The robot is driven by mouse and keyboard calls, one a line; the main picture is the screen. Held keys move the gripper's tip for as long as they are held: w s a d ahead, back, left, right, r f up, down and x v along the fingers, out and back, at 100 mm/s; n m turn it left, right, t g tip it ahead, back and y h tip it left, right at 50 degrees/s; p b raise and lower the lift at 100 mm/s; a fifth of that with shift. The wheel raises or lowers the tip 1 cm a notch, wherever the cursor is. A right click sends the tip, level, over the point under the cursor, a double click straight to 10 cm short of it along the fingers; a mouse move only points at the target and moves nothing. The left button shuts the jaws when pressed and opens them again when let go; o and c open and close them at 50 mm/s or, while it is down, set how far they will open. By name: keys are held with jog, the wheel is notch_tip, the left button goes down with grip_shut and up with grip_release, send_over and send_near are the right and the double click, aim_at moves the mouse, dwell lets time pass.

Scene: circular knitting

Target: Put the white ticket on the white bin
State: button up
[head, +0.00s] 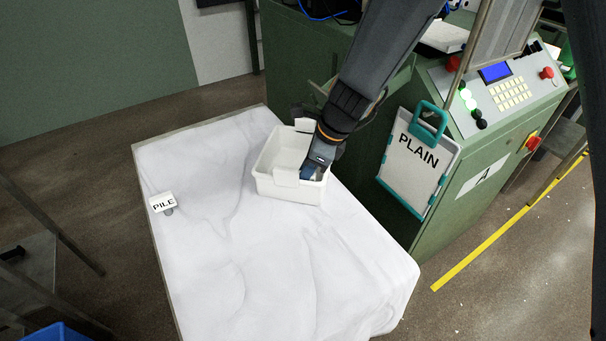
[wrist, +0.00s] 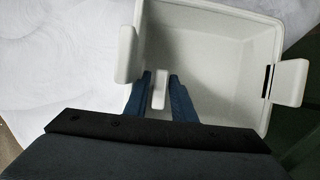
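The white bin (head: 262,185) stands on the cloth-covered table, with a white tab on two opposite sides. It also shows in the wrist view (wrist: 215,25). My gripper (head: 308,173) points down at the bin's right side, its blue fingers low at the bin opening. In the wrist view my gripper's fingers (wrist: 160,85) stand apart, with a small white piece (wrist: 160,90) between them and narrow gaps on both sides. I cannot tell whether this piece is the white ticket or part of the bin. A small white card reading PILE (head: 163,202) stands at the table's left edge.
The white-covered table (head: 235,270) is clear in front of the bin. A green machine (head: 440,225) stands close on the right, with a PLAIN board (head: 415,165) hanging on it and a control panel (head: 505,85) above. A blue container (head: 57,332) is at bottom left.

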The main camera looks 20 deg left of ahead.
jog(key=shift+r, duration=0.1)
jog(key=s+b+v, duration=0.1)
jog(key=v, duration=1.1)
jog(key=s+d+f+n+h, duration=0.1)
jog(key=d+n, duration=0.4)
jog(key=d, duration=0.6)
jog(key=s+d+f+n+t+h, duration=0.1)
jog(key=s+d+n, duration=0.3)
jog(key=d, duration=0.7)
jog(key=s+d+f+n+h, duration=0.2)
jog(key=d+n, duration=0.5)
jog(key=d, duration=0.5)
jog(key=shift+s+f+n+t, duration=0.25)
jog(key=shift+s+n+t, duration=0.05)
jog(key=shift+s, duration=0.1)
